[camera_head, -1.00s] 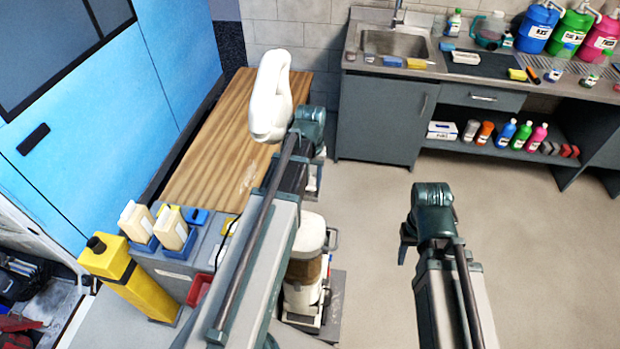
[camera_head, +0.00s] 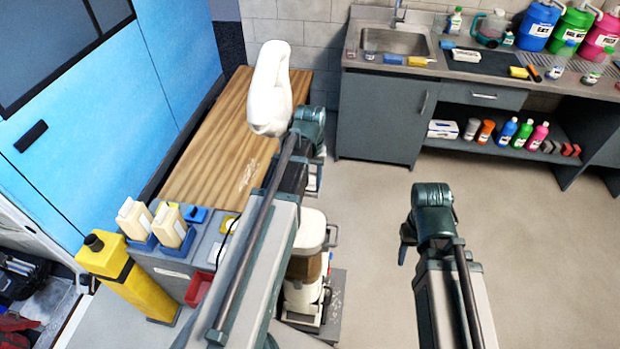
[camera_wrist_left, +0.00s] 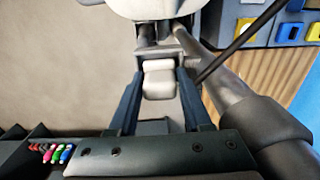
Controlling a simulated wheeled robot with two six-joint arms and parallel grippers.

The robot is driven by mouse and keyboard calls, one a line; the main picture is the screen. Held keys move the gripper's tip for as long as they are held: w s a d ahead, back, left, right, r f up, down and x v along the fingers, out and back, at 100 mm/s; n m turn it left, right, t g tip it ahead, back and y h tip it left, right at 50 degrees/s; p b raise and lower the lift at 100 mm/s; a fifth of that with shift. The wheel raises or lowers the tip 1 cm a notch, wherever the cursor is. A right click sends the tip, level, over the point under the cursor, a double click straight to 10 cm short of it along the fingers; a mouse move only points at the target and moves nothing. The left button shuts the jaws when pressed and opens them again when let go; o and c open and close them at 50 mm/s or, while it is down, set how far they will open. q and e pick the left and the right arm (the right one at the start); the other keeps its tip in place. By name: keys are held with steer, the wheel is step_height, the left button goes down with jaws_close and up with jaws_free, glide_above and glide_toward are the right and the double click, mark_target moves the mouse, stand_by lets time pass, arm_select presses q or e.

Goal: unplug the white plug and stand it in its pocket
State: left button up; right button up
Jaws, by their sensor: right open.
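In the left wrist view, a small whitish block (camera_wrist_left: 158,80), seemingly the white plug, sits in front of a grey bracket between my left fingers. My left gripper (camera_wrist_left: 160,88) is open around it, with a narrow gap on each side. A black cable (camera_wrist_left: 238,40) runs down beside the right finger; its end is hidden. In the head view my left arm hides its fingers and the plug. A grey caddy (camera_head: 205,250) has a blue pocket (camera_head: 195,215) and a yellow pocket (camera_head: 229,224); I cannot tell which is the plug's. My right gripper (camera_head: 405,245) is open and empty above the floor.
A white looped part (camera_head: 270,92) rises beside my left wrist. A white and brown machine (camera_head: 307,260) stands under my left arm. Cream bottles (camera_head: 134,220) and a yellow container (camera_head: 125,280) are at left. A wooden top (camera_head: 215,140) lies behind. Floor at right is clear.

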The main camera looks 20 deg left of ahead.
arm_select(q)
steer(key=shift+o, duration=0.2)
steer(key=shift+s+r+p, duration=0.1)
steer(key=shift+r+p, duration=0.45)
steer(key=shift+p, duration=0.25)
step_height(320, 180, up, 13)
steer(key=p, duration=1.2)
steer(key=shift+p, duration=0.35)
steer(key=shift+f, duration=0.1)
step_height(320, 180, up, 5)
steer(key=p, duration=0.5)
steer(key=s+d+f+m+b, duration=0.2)
steer(key=s+d+f+b, duration=0.2)
steer(key=d+f+b, duration=0.3)
steer(key=s+d+f+m+b, duration=0.2)
steer(key=s+d+f+b, duration=0.2)
steer(key=d+f+b, duration=0.3)
steer(key=s+d+f+m+y+b, duration=0.1)
steer(key=s+d+f+m+b, duration=0.1)
steer(key=s+d+f+b, duration=0.2)
steer(key=d+f+b, duration=0.3)
steer(key=shift+s+m, duration=0.35)
steer(key=shift+m, duration=0.05)
